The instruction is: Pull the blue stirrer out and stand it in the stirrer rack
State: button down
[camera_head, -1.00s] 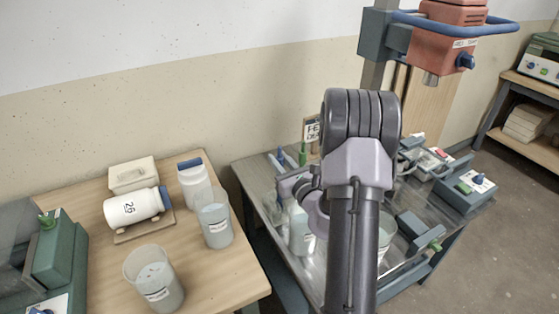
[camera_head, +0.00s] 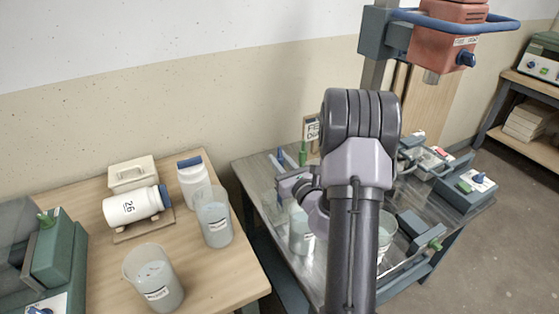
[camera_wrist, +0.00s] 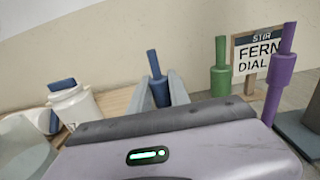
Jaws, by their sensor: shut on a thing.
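The blue stirrer's handle (camera_wrist: 157,82) stands nearly upright between the two grey fingers of my gripper (camera_wrist: 159,92) in the wrist view. My gripper is shut on it. In the head view the blue handle (camera_head: 280,154) shows between the fingertips (camera_head: 282,162); its lower part is hidden. A green stirrer (camera_wrist: 221,66) and a purple stirrer (camera_wrist: 282,66) stand to its right, by a sign (camera_wrist: 257,55) reading "FERN DIAL". The green one shows in the head view (camera_head: 302,154). I cannot make out the stirrer rack itself.
A translucent bucket (camera_head: 299,238) stands under my wrist on the grey table, another (camera_head: 386,228) right of my arm. The wooden table (camera_head: 213,272) at left holds translucent buckets and white jars. A red mixer head (camera_head: 447,44) overhangs the back right.

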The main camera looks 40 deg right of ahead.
dwell(0.3)
jog(key=c, duration=1)
grip_release()
jog(key=v, duration=0.8)
dwell(0.4)
dwell(0.4)
